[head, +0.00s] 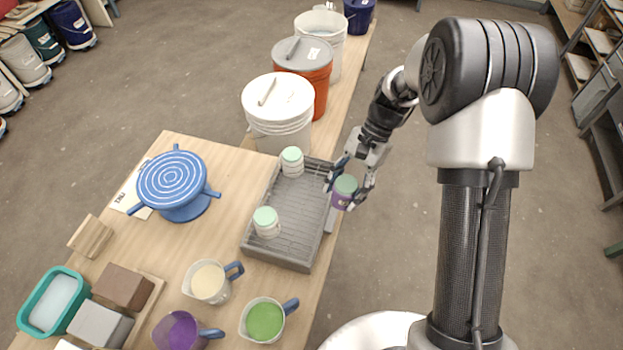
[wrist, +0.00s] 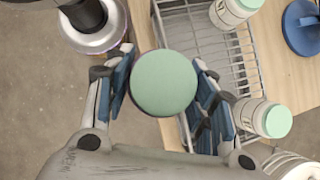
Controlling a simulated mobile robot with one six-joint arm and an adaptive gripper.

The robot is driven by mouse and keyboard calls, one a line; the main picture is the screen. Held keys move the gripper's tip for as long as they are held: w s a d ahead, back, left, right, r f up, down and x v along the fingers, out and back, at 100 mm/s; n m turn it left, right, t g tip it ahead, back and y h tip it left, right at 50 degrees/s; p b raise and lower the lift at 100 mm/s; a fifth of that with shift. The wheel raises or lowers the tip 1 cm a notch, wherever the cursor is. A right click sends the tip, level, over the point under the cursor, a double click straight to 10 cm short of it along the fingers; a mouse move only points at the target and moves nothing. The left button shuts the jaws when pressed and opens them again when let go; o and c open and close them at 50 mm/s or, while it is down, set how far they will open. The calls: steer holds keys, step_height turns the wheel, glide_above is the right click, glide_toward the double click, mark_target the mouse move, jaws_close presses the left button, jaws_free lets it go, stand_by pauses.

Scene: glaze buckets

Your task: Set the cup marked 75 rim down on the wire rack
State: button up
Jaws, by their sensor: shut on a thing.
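My gripper (head: 341,196) is shut on a purple cup (head: 342,197) with a flat mint-green face upward. In the wrist view that green face (wrist: 164,83) fills the space between the blue finger pads. No number shows on this cup. The cup is at the right long edge of the grey wire rack (head: 283,262), apparently just outside it. Two white cups, also with green faces up, stand on the rack: one at the far end (head: 292,168) and one nearer (head: 267,228). Their markings are too small to read.
The rack lies along the table's right edge, with floor beyond. Lidded buckets (head: 278,128) stand behind it. A blue banding wheel (head: 175,180) is to the left. Glaze jugs (head: 222,290) stand in front. The rack's middle, between the white cups, is free.

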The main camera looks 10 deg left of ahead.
steer(key=a+m+t+y, duration=0.1)
steer(key=a+m+t, duration=0.1)
steer(key=m, duration=0.2)
steer(key=a+f+m+t+y, duration=0.1)
steer(key=a+m+t, duration=0.1)
steer(key=a+m, duration=0.1)
steer(key=w+a+f+m+t+y+b, duration=0.1)
steer(key=a+m+t, duration=0.1)
steer(key=m, duration=0.3)
steer(key=shift+a+f+m, duration=0.15)
steer(key=shift+a+m, duration=0.25)
steer(key=shift+a, duration=0.3)
steer(key=shift+w+f+t, duration=0.1)
steer(key=shift+f+t, duration=0.1)
steer(key=shift+t, duration=0.1)
steer(key=shift+f+b, duration=1.75)
steer(key=shift+f, duration=0.05)
steer(key=shift+f+b, duration=0.45)
steer(key=o, duration=1.3)
steer(key=shift+c, duration=0.2)
steer(key=shift+d, duration=0.1)
